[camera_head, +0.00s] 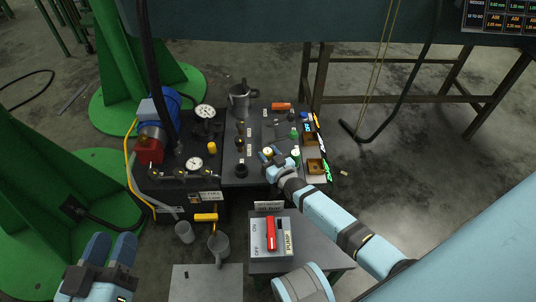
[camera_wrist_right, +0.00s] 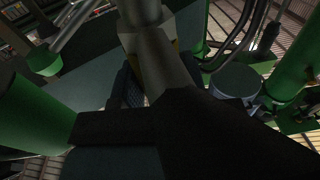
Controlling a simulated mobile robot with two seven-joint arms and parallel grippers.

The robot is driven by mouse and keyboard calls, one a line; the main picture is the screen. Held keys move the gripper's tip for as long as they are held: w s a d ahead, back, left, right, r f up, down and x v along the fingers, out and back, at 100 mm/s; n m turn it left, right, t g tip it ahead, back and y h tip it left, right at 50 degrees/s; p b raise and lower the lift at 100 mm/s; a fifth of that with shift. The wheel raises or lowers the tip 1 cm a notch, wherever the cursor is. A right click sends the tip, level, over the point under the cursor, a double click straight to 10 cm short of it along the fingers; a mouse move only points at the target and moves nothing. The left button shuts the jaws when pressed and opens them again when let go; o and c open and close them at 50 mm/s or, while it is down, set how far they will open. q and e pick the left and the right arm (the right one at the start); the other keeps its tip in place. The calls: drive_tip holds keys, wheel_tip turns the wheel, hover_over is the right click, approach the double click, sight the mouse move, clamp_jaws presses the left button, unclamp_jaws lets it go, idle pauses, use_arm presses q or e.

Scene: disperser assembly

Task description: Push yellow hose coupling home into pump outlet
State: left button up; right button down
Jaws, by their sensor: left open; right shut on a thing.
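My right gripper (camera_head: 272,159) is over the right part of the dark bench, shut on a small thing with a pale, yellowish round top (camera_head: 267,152). I cannot tell what that thing is. In the right wrist view the dark jaws hide most of it. A yellow hose (camera_head: 130,160) curves down the left side of the pump (camera_head: 150,140), which has a blue motor and a red body. A short yellow cylinder (camera_head: 212,148) stands right of the pump, and a yellow bar-shaped piece (camera_head: 205,217) is at the bench's front edge. I cannot tell which yellow piece is the coupling. My left gripper (camera_head: 109,252) is open, low at left, apart from these things.
Two gauges (camera_head: 205,111) stand near the pump. A grey jug (camera_head: 240,99) is at the back of the bench. A red-levered switch box (camera_head: 270,240) stands in front. Small bottles and brown trays (camera_head: 317,166) are at right. Green columns (camera_head: 35,200) rise at left.

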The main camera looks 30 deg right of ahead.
drive_tip(key=shift+f+b, duration=0.5)
drive_tip(key=shift+f, duration=0.2)
drive_tip(key=c, duration=0.6)
unclamp_jaws()
